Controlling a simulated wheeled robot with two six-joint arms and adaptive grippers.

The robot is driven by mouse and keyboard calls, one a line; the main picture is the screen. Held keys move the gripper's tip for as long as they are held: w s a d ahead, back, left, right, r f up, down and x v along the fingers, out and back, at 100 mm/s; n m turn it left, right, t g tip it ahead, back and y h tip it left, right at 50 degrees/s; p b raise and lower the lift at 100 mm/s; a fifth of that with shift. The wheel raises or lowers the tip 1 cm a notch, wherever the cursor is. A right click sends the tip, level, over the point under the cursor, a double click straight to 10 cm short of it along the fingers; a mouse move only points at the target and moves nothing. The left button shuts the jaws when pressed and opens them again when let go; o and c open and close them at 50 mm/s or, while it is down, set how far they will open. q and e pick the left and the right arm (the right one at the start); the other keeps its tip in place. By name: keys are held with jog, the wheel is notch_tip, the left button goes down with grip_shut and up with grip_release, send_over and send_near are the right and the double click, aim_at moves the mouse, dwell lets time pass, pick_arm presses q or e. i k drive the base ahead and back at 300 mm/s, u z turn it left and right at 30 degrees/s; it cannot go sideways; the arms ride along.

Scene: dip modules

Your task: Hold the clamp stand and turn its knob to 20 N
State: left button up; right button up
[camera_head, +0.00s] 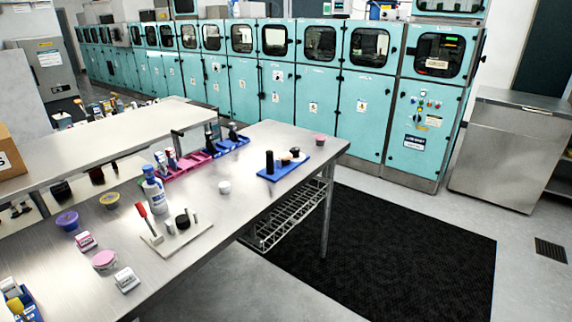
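A pale flat base plate (190,243) lies on the near steel table, left of the picture's middle. On it are an upright red-handled part (142,210), a round black knob-like part (182,221) and small grey posts (195,214). This looks like the clamp stand. Any scale or number on it is too small to read. Neither of my grippers is in view, and nothing is touching the stand.
A white bottle with blue (155,193) stands just behind the plate. A white cup (224,187) and a blue tray (268,177) are to the right. Purple (67,220) and pink (104,260) round containers are to the left. Bare steel lies around the plate.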

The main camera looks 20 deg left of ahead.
aim_at(296, 154)
jog(key=z, duration=0.4)
jog(key=k, duration=0.5)
jog(key=z, duration=0.5)
jog(key=i, duration=1.8)
jog(key=u, duration=0.6)
jog(key=i, duration=1.25)
jog(key=u, duration=1.25)
jog(key=i, duration=0.95)
jog(key=u, duration=1.2)
jog(key=i, duration=0.4)
jog(key=u, duration=0.25)
jog(key=k, duration=0.5)
jog(key=u, duration=0.05)
